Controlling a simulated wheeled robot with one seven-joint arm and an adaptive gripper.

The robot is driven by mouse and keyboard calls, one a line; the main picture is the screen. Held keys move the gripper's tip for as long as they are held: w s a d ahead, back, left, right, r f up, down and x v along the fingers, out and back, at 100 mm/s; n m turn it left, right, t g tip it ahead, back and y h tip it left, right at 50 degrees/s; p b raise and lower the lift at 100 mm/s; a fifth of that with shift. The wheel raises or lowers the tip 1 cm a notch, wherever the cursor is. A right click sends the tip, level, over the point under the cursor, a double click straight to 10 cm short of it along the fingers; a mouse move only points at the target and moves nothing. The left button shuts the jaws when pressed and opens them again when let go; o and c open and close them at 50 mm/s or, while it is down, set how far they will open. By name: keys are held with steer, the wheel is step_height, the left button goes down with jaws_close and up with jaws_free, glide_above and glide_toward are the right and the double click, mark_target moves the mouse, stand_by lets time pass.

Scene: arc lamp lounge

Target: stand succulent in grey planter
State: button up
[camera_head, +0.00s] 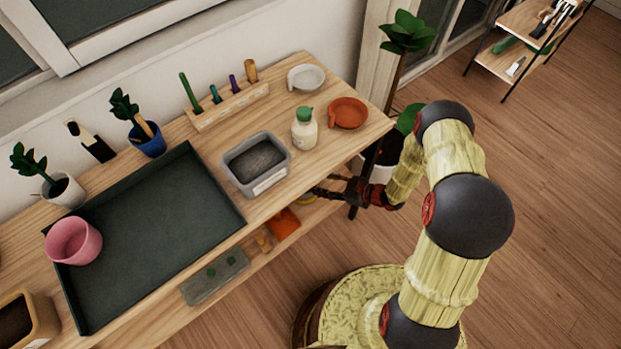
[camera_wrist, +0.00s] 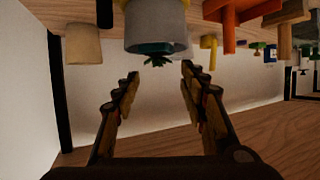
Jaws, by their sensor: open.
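The grey planter (camera_head: 255,163), a rectangular pot filled with dark soil, stands on the bench top right of the dark green tray. No plant shows in it. My gripper (camera_head: 318,187) is at the bench's front edge, low beside the shelf below. In the wrist view, which appears upside down, my gripper (camera_wrist: 160,72) is open and empty. The succulent is hidden in the head view.
A white bottle with green cap (camera_head: 304,130) and an orange saucer (camera_head: 347,112) stand near the planter. A pink pot (camera_head: 73,241) sits on the dark tray (camera_head: 150,230). In the wrist view, orange and wooden items (camera_wrist: 228,28) flank the succulent.

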steer(key=shift+p+v, duration=0.55)
steer(key=shift+v, duration=1.85)
steer(key=shift+f, duration=0.1)
